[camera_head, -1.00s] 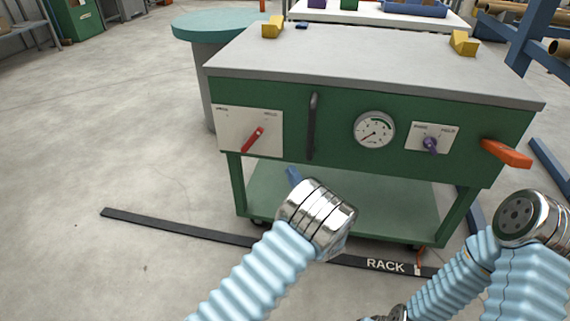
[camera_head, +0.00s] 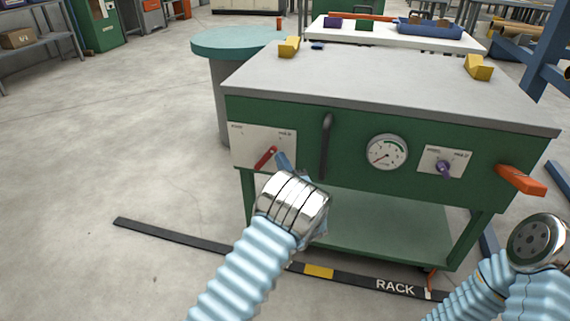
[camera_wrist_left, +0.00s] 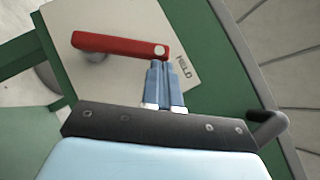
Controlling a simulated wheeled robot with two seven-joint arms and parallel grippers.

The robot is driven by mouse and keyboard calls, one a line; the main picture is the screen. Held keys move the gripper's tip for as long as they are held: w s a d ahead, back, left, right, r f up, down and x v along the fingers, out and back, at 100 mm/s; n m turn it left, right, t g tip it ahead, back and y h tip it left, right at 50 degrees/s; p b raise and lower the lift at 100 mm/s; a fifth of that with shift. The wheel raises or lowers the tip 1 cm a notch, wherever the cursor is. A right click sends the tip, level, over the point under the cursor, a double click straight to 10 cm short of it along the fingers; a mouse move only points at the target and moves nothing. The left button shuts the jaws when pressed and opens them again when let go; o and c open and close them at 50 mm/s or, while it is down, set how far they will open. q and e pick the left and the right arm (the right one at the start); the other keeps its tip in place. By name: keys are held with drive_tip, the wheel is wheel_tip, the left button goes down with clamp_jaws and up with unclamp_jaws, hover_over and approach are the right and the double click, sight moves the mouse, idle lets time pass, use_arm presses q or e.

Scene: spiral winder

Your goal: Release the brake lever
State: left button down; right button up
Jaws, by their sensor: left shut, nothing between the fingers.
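The red brake lever (camera_head: 265,157) is mounted on a white plate (camera_head: 242,140) at the left of the green cart's front. In the head view it slants from lower left to upper right. In the left wrist view the red lever (camera_wrist_left: 112,45) runs across the plate, with its pivot end near the word HELD. My left gripper (camera_head: 282,160) is shut and empty; its blue fingers (camera_wrist_left: 161,66) point at the lever's pivot end, very close to it. I cannot tell whether they touch. My right gripper is not in view; only part of the right arm shows.
The green cart (camera_head: 300,110) also carries a black vertical handle (camera_head: 326,145), a round gauge (camera_head: 387,152), a purple knob (camera_head: 443,167) and an orange handle (camera_head: 520,180) sticking out at right. A black floor strip marked RACK (camera_head: 350,280) lies in front.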

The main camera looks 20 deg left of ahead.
use_arm(q)
drive_tip(key=shift+a+r+n+g, duration=0.25)
drive_tip(key=shift+r+n+g, duration=0.1)
drive_tip(key=shift+n+g, duration=0.2)
drive_tip(key=shift+a+r+n+g+b, duration=0.45)
drive_tip(key=shift+a+r+n+g, duration=0.25)
drive_tip(key=shift+n, duration=0.35)
drive_tip(key=a+r+n+g+h+b, duration=0.2)
drive_tip(key=a+n+g+h+b, duration=0.3)
drive_tip(key=a+n+h+b, duration=0.1)
drive_tip(key=shift+a+r+n+b, duration=0.15)
drive_tip(key=shift+a+n+b, duration=0.65)
drive_tip(key=shift+a+b, duration=0.6)
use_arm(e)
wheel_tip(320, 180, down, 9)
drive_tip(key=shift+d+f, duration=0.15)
use_arm(q)
drive_tip(key=shift+a+h, duration=0.15)
drive_tip(key=shift+h, duration=0.15)
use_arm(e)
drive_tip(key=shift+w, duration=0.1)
